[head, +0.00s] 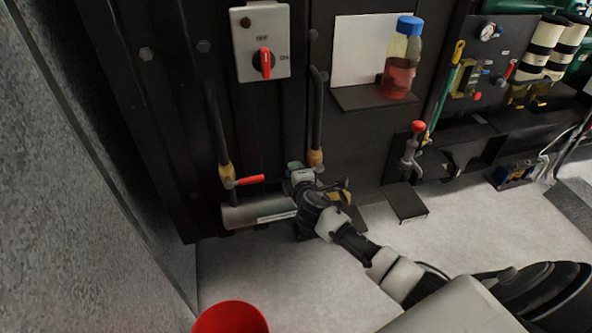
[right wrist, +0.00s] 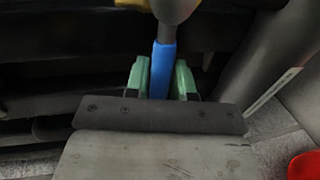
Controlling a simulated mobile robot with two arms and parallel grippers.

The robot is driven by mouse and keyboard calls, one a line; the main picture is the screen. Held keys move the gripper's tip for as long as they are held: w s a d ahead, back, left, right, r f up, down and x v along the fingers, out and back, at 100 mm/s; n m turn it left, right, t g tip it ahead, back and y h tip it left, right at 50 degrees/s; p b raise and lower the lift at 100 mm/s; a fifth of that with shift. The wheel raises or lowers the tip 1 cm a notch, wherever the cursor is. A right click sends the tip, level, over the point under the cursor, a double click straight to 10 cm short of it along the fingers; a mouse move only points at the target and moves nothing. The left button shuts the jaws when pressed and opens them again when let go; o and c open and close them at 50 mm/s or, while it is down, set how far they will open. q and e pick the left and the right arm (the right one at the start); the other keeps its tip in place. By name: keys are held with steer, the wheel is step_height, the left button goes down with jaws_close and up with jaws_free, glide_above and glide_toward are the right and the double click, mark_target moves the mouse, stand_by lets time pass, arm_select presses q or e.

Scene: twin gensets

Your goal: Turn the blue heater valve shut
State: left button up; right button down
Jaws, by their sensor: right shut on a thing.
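The blue heater valve handle (right wrist: 163,65) points down from a grey valve body in the right wrist view. My right gripper (right wrist: 162,82) has its green fingers on both sides of the handle and is shut on it. In the head view my right gripper (head: 296,168) is at the lower end of the right hose, beside the grey heater cylinder (head: 258,212). There the gripper and wrist hide the blue handle. A red valve handle (head: 250,180) sticks out sideways below the left hose. My left gripper is not in view.
A switch box (head: 245,60) with a red knob is on the dark panel above. A bottle with a blue cap (head: 402,58) stands on a small shelf. A red container (head: 230,318) is on the floor in front. A grey wall (head: 70,200) closes the left side.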

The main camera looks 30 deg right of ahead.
steer(key=shift+f, duration=0.2)
stand_by(0.3)
steer(key=c, duration=1)
jaws_free()
steer(key=shift+o, duration=0.2)
steer(key=shift+r, duration=0.1)
steer(key=v, duration=1.1)
